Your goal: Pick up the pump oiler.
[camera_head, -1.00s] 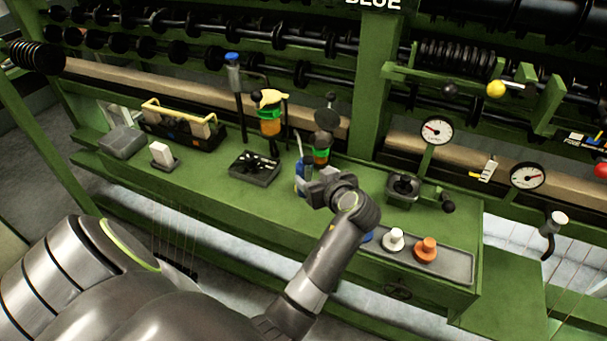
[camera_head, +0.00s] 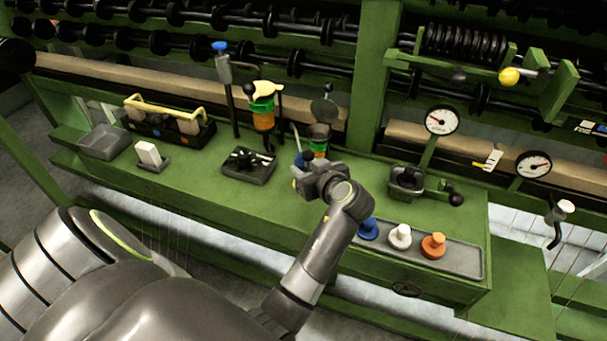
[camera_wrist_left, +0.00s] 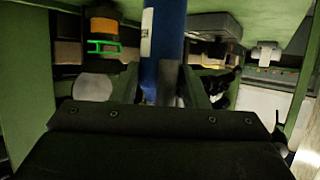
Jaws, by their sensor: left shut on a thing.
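The pump oiler (camera_head: 298,159) stands on the green bench. In the head view only a bit of its blue body and its thin pale spout show, and my gripper hides the rest. In the left wrist view its blue cylinder (camera_wrist_left: 163,45), with a white label, runs upright between the fingers. My left gripper (camera_head: 308,180) is shut on the oiler's body. I cannot tell whether its base touches the bench. My right gripper is in neither view.
A black fixture (camera_head: 249,164) lies left. At right are a dark vise-like block (camera_head: 407,181) and a tray (camera_head: 462,262) with blue, white and orange knobs.

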